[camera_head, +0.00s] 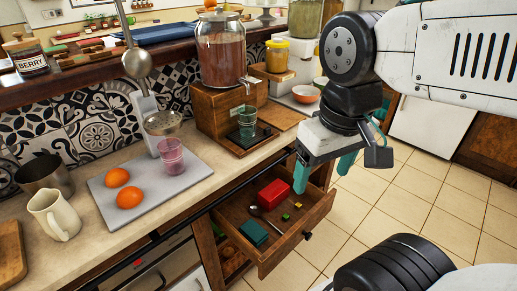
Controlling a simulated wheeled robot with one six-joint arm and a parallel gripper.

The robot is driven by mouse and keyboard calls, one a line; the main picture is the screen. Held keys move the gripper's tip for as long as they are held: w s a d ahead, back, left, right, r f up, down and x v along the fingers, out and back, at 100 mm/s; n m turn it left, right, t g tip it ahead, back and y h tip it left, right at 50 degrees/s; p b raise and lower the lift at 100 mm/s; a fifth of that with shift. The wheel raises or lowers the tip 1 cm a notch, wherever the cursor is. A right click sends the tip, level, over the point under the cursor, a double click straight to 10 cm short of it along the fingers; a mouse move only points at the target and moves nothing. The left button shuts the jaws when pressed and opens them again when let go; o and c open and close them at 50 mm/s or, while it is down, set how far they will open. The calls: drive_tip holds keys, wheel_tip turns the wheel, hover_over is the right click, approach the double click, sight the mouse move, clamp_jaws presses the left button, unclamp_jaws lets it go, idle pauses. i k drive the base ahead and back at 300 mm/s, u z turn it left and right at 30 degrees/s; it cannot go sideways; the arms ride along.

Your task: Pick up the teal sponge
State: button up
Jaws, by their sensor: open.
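A teal block that looks like the sponge (254,232) lies in the open wooden drawer (322,212), near its front left. My gripper (324,172) has teal fingertips and is at the right, above the drawer's back right part. The fingers are apart, with nothing seen between them. The gripper is above and to the right of the teal block, clear of it.
The counter above holds a grey board (118,207) with two oranges and a pink glass (172,157), and a wooden-based dispenser (221,50). Tiled floor lies right.

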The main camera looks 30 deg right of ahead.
sight(254, 233)
drive_tip(key=u, duration=2.6)
drive_tip(key=k, duration=0.75)
drive_tip(key=z, duration=1.45)
